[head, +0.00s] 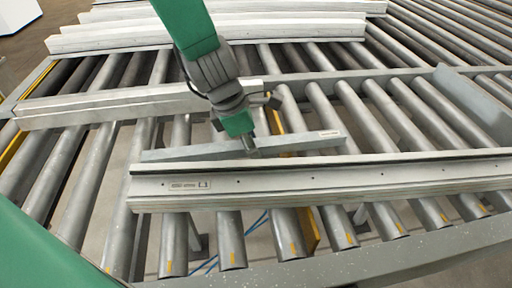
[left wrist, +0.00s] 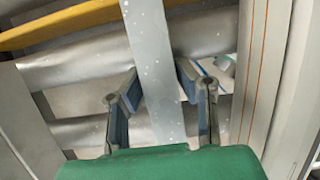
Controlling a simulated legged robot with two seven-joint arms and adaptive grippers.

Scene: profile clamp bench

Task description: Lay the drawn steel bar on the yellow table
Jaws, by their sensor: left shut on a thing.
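The drawn steel bar (head: 200,152) is a long plain grey bar with a small label near its right end. It lies across the rollers in the head view, behind a pale profile; I cannot tell whether it touches the rollers. My left gripper (head: 251,146) is shut on the bar near its middle. In the left wrist view the bar (left wrist: 150,45) runs between the two fingers of the left gripper (left wrist: 160,85). No yellow table top can be made out; only narrow yellow strips (head: 275,122) show between rollers. My right gripper is not in view.
A long pale profile (head: 300,180) with a label lies just in front of the bar. Another pale profile (head: 130,103) lies behind at the left, and several more (head: 270,27) lie at the back. Bare rollers (head: 400,110) show at the right.

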